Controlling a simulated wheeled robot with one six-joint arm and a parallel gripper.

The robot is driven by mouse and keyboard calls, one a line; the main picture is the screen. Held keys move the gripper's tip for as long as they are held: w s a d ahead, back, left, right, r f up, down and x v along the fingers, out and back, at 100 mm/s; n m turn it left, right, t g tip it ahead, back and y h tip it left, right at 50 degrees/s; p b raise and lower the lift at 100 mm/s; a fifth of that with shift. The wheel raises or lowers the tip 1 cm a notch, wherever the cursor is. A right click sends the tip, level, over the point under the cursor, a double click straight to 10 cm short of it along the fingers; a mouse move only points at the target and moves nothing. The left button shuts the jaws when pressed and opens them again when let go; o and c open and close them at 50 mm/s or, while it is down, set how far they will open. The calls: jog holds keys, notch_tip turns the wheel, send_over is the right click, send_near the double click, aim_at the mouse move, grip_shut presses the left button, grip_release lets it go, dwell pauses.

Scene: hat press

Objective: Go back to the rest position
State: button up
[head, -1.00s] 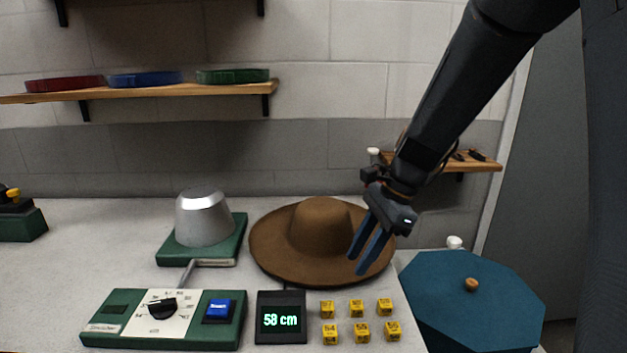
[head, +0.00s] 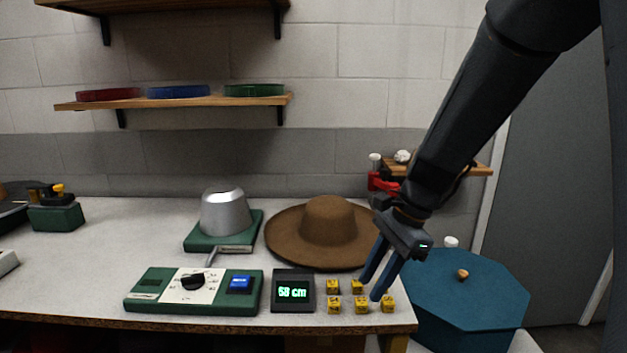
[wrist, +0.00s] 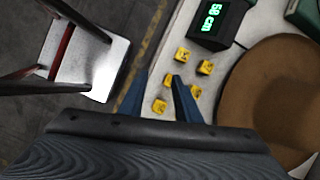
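My gripper (head: 370,290) is open, its two blue fingers apart with nothing between them. In the head view it points down in front of the hat's right brim, with its tips overlapping the yellow number cubes (head: 333,287). In the wrist view the open fingers (wrist: 159,76) show beside the yellow cubes (wrist: 205,68), and I see no contact. The brown hat (head: 328,222) lies on the bench, its right brim partly hidden by my gripper.
A metal hat block (head: 225,212), a control panel (head: 145,298) and a display (head: 293,291) reading 58 cm stand on the bench. A teal octagonal box (head: 470,300) is at right. Shelves hang on the wall.

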jog(key=s+d+f+n+h, duration=0.2)
jog(key=s+d+n, duration=0.1)
jog(key=s+n, duration=0.3)
jog(key=s+d+f+n+t+h, duration=0.1)
jog(key=s+d+f+n+h, duration=0.1)
jog(key=s+d+n, duration=0.2)
jog(key=shift+s+f+n, duration=0.35)
jog(key=shift+s+n, duration=1.15)
jog(key=shift+n, duration=0.9)
